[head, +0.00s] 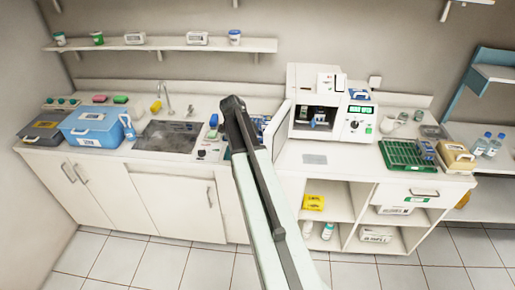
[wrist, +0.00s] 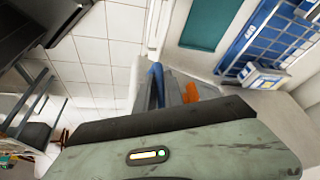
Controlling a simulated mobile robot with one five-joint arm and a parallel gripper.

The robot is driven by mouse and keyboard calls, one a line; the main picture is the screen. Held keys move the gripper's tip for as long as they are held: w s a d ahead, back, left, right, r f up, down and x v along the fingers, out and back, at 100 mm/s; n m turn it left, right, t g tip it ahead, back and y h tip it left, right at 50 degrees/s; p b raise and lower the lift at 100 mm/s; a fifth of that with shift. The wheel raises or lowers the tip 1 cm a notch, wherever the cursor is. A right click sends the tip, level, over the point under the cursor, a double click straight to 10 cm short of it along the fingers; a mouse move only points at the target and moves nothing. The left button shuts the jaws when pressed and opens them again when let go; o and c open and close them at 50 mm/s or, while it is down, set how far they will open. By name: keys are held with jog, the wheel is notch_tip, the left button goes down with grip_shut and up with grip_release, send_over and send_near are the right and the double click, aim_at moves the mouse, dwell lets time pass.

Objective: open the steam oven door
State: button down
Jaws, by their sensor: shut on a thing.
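The steam oven (head: 304,79) is a white box on the right counter in the head view, with a dark chamber and a control panel. Its white door (head: 281,130) stands swung open at the left side of the box, and the chamber shows a rack inside.
A sink (head: 166,137) and a blue box (head: 92,129) are on the left counter. A green rack (head: 405,156) and a tan box (head: 456,157) stand right of the oven. Open shelves lie below. The tiled floor in front is clear.

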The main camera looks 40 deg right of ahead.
jog(key=shift+d, duration=0.3)
jog(key=c, duration=1.5)
grip_release()
jog(key=shift+d, duration=0.15)
jog(key=shift+o, duration=0.2)
jog(key=shift+a, duration=0.2)
jog(key=p+v, duration=0.7)
jog(key=shift+r, duration=0.35)
jog(key=shift+a, duration=0.15)
